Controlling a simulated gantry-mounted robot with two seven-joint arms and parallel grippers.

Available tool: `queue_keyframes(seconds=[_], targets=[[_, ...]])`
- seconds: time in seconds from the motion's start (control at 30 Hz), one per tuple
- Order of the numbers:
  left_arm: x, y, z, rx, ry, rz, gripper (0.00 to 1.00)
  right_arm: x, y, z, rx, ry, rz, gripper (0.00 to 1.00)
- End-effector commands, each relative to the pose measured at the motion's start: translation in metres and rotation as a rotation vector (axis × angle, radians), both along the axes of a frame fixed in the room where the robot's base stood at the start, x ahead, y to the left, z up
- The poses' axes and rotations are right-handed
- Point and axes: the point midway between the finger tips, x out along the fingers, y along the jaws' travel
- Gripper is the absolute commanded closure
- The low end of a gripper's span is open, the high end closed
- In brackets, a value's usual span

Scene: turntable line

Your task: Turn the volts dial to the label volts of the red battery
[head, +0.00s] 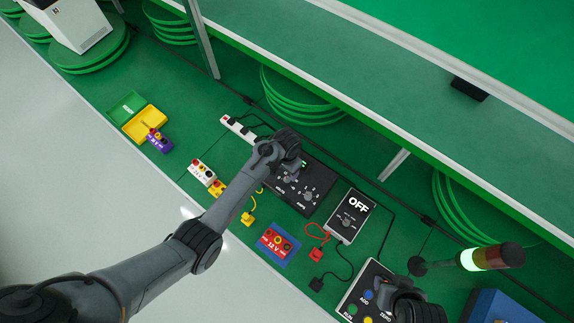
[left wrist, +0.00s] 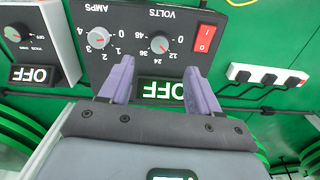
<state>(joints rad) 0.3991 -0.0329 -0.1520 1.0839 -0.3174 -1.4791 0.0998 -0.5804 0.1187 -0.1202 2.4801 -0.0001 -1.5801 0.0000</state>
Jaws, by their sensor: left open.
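The red battery (head: 276,242) lies on a blue base near the table's front edge; its label reads 12 V. The black power supply (head: 322,180) stands behind it. In the left wrist view, its volts dial (left wrist: 159,43) has a scale with 12, 24, 36 and 48, and I cannot read its setting surely. The amps dial (left wrist: 98,38) is beside it. The display (left wrist: 160,90) reads OFF. My left gripper (head: 291,160) is open and empty; its fingers also show in the left wrist view (left wrist: 158,70), apart, short of the volts dial between them.
A red switch (left wrist: 205,38) is beside the volts dial. A second box marked OFF (head: 349,214) has red and black leads. A power strip (head: 238,129) lies behind. A button panel (head: 360,297) is partly covered by my right arm's dark end (head: 415,306). Other batteries (head: 202,172) lie left.

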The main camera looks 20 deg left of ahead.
Motion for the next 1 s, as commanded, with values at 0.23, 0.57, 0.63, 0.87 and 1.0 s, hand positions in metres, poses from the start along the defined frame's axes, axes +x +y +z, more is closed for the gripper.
queue_keyframes(seconds=[0.23,0.57,0.63,0.87,1.0], targets=[[0.0,0.0,0.018,-0.001,-0.001,0.0,0.38,0.0,0.001,0.001,0.004,0.001,-0.003,0.57],[0.0,0.0,0.019,0.0,0.0,-0.001,0.38,0.0,0.001,0.001,0.003,0.0,-0.002,0.57],[0.0,0.0,0.019,0.0,0.0,-0.001,0.38,0.0,0.0,0.001,0.001,0.0,-0.001,0.57],[-0.02,0.001,0.004,0.001,0.036,0.0,0.38,0.0,-0.001,0.004,-0.005,0.0,0.004,0.57],[-0.068,0.007,-0.03,0.01,0.12,0.003,0.38,0.0,-0.002,0.01,-0.007,0.0,0.004,0.57]])
